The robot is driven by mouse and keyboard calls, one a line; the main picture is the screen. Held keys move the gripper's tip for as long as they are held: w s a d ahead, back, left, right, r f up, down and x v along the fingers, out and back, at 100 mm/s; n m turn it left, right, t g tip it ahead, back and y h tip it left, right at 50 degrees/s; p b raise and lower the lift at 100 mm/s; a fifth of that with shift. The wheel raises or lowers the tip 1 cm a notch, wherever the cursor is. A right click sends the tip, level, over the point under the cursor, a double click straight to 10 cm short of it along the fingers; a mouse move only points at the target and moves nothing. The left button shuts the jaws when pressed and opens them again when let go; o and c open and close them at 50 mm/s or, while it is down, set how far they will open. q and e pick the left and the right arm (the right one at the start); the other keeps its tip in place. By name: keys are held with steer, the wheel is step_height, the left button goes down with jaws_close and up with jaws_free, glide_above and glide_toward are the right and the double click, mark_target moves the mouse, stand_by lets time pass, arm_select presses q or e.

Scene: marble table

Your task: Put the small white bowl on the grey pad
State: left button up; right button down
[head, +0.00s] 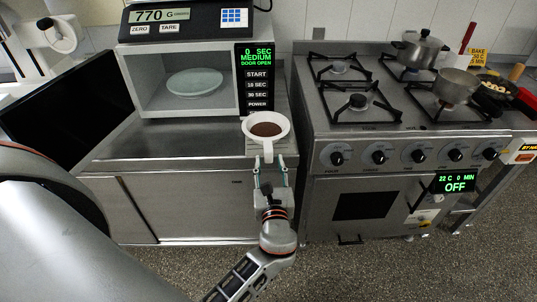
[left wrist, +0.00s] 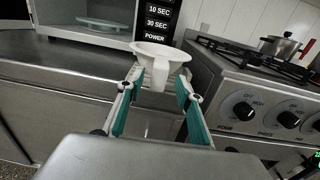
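The small white bowl (head: 266,128) has a handle pointing towards me and brown contents. It stands at the right end of the steel counter, in front of the microwave; it also shows in the left wrist view (left wrist: 160,50). A light grey patch that looks like the grey pad (head: 254,151) shows under or just in front of the bowl; I cannot tell whether they touch. My left gripper (head: 270,167) is open in front of the bowl. In the left wrist view its fingers (left wrist: 160,84) are apart, with the handle between or just beyond the tips.
The microwave (head: 146,82) stands open behind the bowl with a plate (head: 195,83) inside; a scale (head: 190,20) sits on top. The stove (head: 395,110) with pots is close on the right. The counter (head: 170,140) left of the bowl is clear.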

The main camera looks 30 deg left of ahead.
arm_select(q)
steer(key=shift+v, duration=0.85)
steer(key=s+d+f+n+g+h, duration=0.2)
steer(key=s+f+n+h, duration=0.3)
steer(key=f, duration=0.4)
steer(key=s+d+f+n+g+h, duration=0.1)
steer(key=s+d+f+n+h, duration=0.1)
steer(key=s+f+n, duration=0.35)
steer(key=s+d+f+n+h, duration=0.2)
steer(key=s+f+n, duration=0.1)
steer(key=n, duration=0.4)
steer(key=s+d+f+n+g+h, duration=0.1)
steer(key=s+d+f+n+h, duration=0.1)
steer(key=s+n, duration=0.4)
steer(key=shift+f+n+h, duration=0.8)
steer(key=shift+n, duration=0.05)
steer(key=shift+c, duration=1.2)
